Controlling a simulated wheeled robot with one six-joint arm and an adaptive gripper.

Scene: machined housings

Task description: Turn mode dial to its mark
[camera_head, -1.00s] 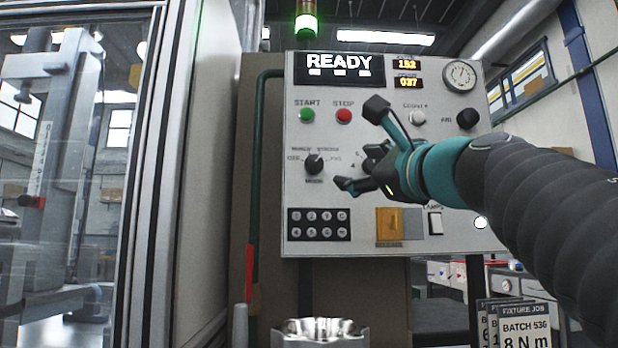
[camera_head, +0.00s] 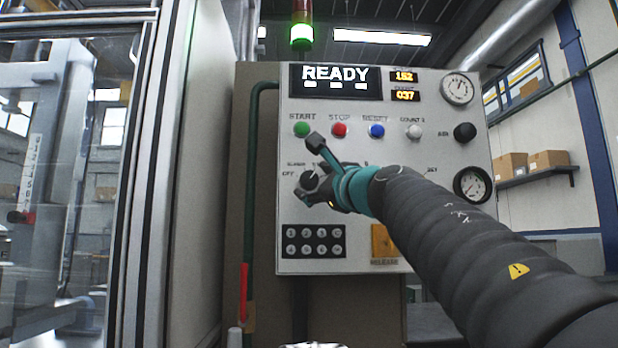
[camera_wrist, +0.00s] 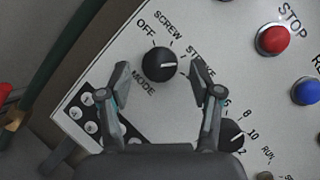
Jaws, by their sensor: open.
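The mode dial (camera_wrist: 157,62) is a round black knob with a white pointer line, marked MODE, on a pale control panel (camera_head: 440,150). In the wrist view its labels OFF, SCREW and STROKE are readable; the pointer line points right, toward the STROKE side. I cannot tell which mark it meets exactly. In the head view the dial (camera_head: 309,180) shows partly, behind my gripper (camera_head: 309,170). In the wrist view my gripper (camera_wrist: 170,82) is open, its two fingers spread below and to either side of the dial, with nothing between them.
A second black knob (camera_wrist: 231,137) with numbers lies close to my right finger in the wrist view. A keypad (camera_head: 313,241) sits below the dial. Green START (camera_head: 301,129), red STOP (camera_head: 339,130) and blue RESET (camera_head: 376,131) buttons stand above. A glass-fronted machine (camera_head: 70,200) is at the left.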

